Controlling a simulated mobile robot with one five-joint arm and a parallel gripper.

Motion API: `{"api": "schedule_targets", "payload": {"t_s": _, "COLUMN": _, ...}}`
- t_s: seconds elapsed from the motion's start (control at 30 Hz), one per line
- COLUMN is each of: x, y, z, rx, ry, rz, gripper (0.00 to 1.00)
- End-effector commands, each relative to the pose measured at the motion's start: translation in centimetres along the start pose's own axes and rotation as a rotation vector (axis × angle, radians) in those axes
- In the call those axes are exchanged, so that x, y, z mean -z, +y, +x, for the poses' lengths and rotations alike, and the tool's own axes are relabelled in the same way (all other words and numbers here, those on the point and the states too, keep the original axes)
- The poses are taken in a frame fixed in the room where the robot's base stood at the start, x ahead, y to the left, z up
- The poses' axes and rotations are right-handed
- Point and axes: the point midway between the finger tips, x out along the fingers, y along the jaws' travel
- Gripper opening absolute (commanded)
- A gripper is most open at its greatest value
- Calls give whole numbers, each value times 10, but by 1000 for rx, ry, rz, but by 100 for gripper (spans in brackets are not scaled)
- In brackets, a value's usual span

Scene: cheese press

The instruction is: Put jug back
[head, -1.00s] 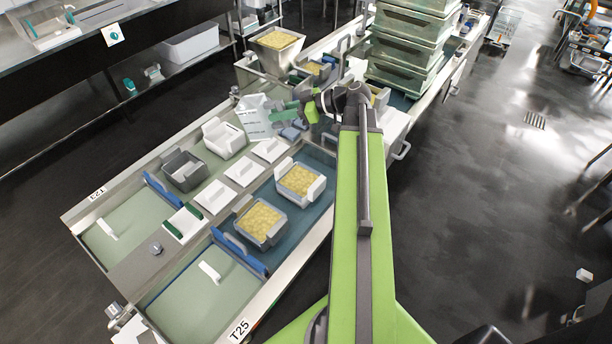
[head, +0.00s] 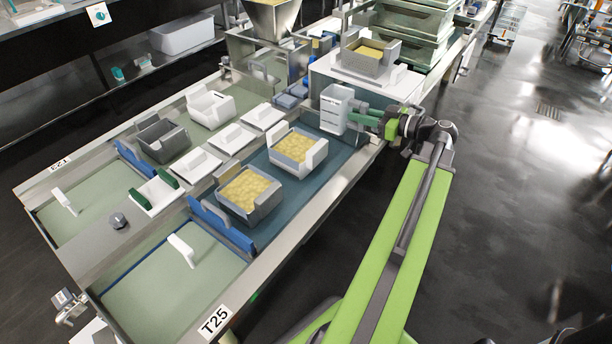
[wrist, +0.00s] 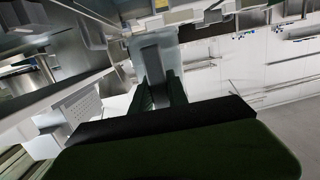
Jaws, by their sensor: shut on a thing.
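The white jug (head: 336,108) with markings on its side is in the head view, about upright, at the far end of the blue strip, beside the white raised platform. My gripper (head: 364,119) reaches it from the right and is shut on it. I cannot tell whether its bottom touches the surface. In the wrist view, the dark green fingers of my gripper (wrist: 160,92) close around a narrow grey part, seemingly the jug's handle (wrist: 151,64). The fingers hide part of it.
Two moulds filled with yellow curd, a front one (head: 249,190) and a farther one (head: 293,147), stand on the blue strip (head: 331,164). Empty moulds and white lids lie to the left. A filled mould (head: 364,59) stands on the white platform (head: 402,82). A steel hopper (head: 276,18) is behind.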

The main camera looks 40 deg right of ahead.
Motion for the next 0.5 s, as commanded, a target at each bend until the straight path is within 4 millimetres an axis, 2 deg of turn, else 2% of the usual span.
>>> {"api": "schedule_targets", "payload": {"t_s": 0.03, "x": -23, "y": 4, "z": -8, "rx": -20, "ry": 11, "rz": 3, "gripper": 0}}
{"api": "schedule_targets", "payload": {"t_s": 0.07, "x": -27, "y": 6, "z": -13, "rx": -30, "ry": 16, "rz": 4, "gripper": 0}}
{"api": "schedule_targets", "payload": {"t_s": 0.2, "x": -32, "y": 12, "z": -25, "rx": -54, "ry": 31, "rz": 6, "gripper": 0}}
{"api": "schedule_targets", "payload": {"t_s": 0.3, "x": -30, "y": 12, "z": -27, "rx": -56, "ry": 33, "rz": 6, "gripper": 0}}
{"api": "schedule_targets", "payload": {"t_s": 0.4, "x": -36, "y": 14, "z": -18, "rx": -55, "ry": 32, "rz": 6, "gripper": 0}}
{"api": "schedule_targets", "payload": {"t_s": 0.5, "x": -50, "y": 19, "z": 6, "rx": -52, "ry": 32, "rz": 6, "gripper": 0}}
